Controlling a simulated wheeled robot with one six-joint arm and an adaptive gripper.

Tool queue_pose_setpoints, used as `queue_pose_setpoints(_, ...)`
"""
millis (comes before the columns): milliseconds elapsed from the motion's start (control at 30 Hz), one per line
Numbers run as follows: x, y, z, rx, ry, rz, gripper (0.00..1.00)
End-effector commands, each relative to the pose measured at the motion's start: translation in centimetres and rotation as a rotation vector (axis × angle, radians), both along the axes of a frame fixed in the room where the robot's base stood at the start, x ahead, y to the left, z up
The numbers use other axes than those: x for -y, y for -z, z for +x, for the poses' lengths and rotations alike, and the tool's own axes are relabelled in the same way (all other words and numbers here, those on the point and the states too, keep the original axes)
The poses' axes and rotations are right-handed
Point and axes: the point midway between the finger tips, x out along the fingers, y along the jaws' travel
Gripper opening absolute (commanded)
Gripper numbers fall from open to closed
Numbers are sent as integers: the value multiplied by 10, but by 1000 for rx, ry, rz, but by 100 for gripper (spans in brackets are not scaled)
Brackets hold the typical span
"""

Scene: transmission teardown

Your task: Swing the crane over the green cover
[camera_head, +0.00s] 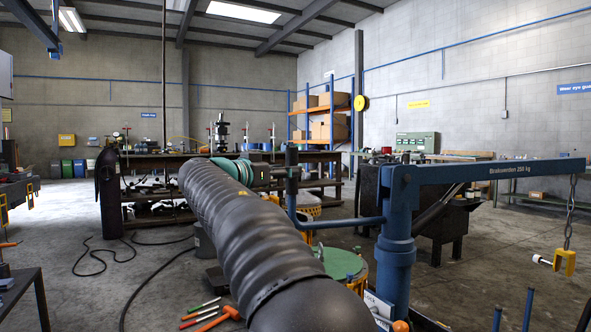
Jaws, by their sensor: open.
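The blue crane (398,240) stands right of centre, its jib (485,171) pointing right. A chain with a yellow hook (565,262) hangs from the jib's end. A blue handle bar (340,223) runs left from the crane post and turns up into an upright dark grip (292,158). The green cover (342,262) lies low behind my arm, left of the post and partly hidden. The hook is well to its right. My gripper (280,175) is open beside the upright grip, mostly hidden behind my wrist; I cannot tell whether it touches the grip.
A workbench with parts (165,160) stands behind on the left. A dark machine block (440,222) stands behind the crane. Orange, red and green handled tools (205,315) lie at the lower left of my arm. A black cable (100,253) crosses the open floor.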

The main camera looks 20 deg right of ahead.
Motion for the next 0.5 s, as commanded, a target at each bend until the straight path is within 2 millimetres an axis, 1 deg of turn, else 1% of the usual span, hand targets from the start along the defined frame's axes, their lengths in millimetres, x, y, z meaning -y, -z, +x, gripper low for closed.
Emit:
queue_pose_setpoints(33, 5, -1, 2, 0, 2, 0, 58)
queue_pose_setpoints(233, 18, 0, 8, -1, 1, 1, 58)
queue_pose_setpoints(500, 25, 1, 10, -1, 0, 0, 58)
